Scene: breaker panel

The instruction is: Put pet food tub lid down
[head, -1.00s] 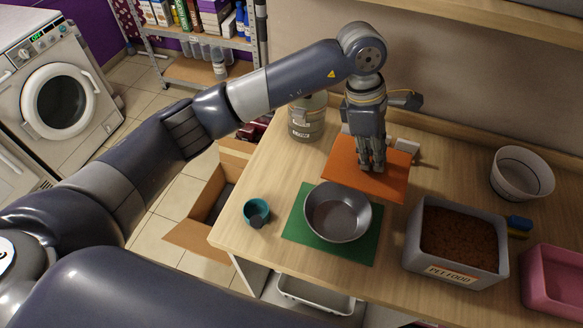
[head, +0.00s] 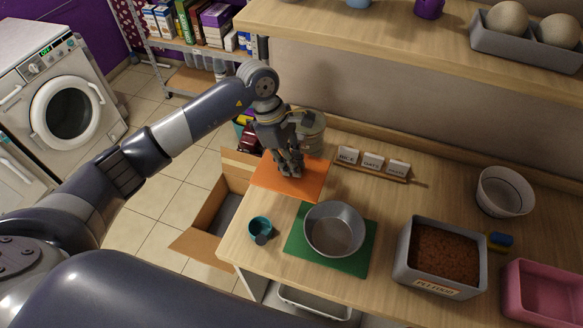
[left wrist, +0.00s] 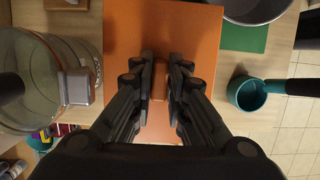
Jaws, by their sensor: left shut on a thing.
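The orange square tub lid (head: 311,183) is at the back left of the counter, behind the green mat. My left gripper (head: 291,172) points down over its middle. In the left wrist view, the lid (left wrist: 205,45) fills the middle, and the gripper (left wrist: 160,85) is shut on its small orange handle (left wrist: 160,78). I cannot tell whether the lid touches the counter. The grey pet food tub (head: 433,287) stands open at the front right, full of brown kibble. My right gripper is not in view.
A metal bowl (head: 335,232) stands on the green mat (head: 297,246). A teal scoop (head: 260,228) is left of it. A clear tin (head: 312,133) stands behind the gripper. Small labelled blocks (head: 372,163) stand along the back, right of the lid.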

